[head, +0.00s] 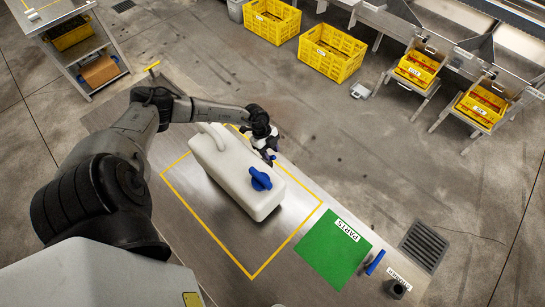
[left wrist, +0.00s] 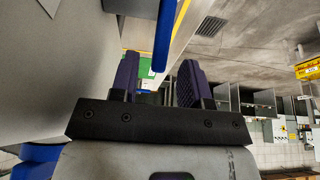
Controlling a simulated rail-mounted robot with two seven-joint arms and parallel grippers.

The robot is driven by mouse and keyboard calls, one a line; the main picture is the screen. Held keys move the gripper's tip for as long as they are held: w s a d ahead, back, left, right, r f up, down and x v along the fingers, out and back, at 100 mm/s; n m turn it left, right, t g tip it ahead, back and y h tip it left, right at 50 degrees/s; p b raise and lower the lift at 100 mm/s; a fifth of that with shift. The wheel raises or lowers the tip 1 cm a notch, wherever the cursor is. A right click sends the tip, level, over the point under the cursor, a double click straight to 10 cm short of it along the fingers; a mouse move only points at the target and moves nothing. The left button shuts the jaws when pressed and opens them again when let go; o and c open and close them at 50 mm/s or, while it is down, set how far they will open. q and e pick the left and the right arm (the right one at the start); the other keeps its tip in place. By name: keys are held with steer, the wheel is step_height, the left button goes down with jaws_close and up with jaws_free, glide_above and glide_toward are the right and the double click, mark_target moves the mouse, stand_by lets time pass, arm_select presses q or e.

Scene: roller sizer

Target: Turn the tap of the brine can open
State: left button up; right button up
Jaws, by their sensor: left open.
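The brine can (head: 235,170) is a white jerrycan lying on the metal bench inside a yellow taped outline. My left gripper (head: 268,153) is at the can's far right side, fingers pointing down. In the left wrist view its two fingers (left wrist: 157,82) are apart, with a blue bar (left wrist: 164,36), which looks like the tap's lever, reaching between their tips. I cannot tell whether either finger touches it. My right gripper is out of view.
A green parts mat (head: 332,249), a blue-handled item (head: 375,262) and a dark round holder (head: 397,288) are at the bench's right end. Yellow crates (head: 331,52) stand on the floor behind. A shelf cart (head: 78,45) is at upper left. The floor beyond the bench is mostly clear.

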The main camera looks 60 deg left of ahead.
mark_target(272, 156)
arm_select(q)
steer(key=shift+x, duration=1.9)
jaws_close()
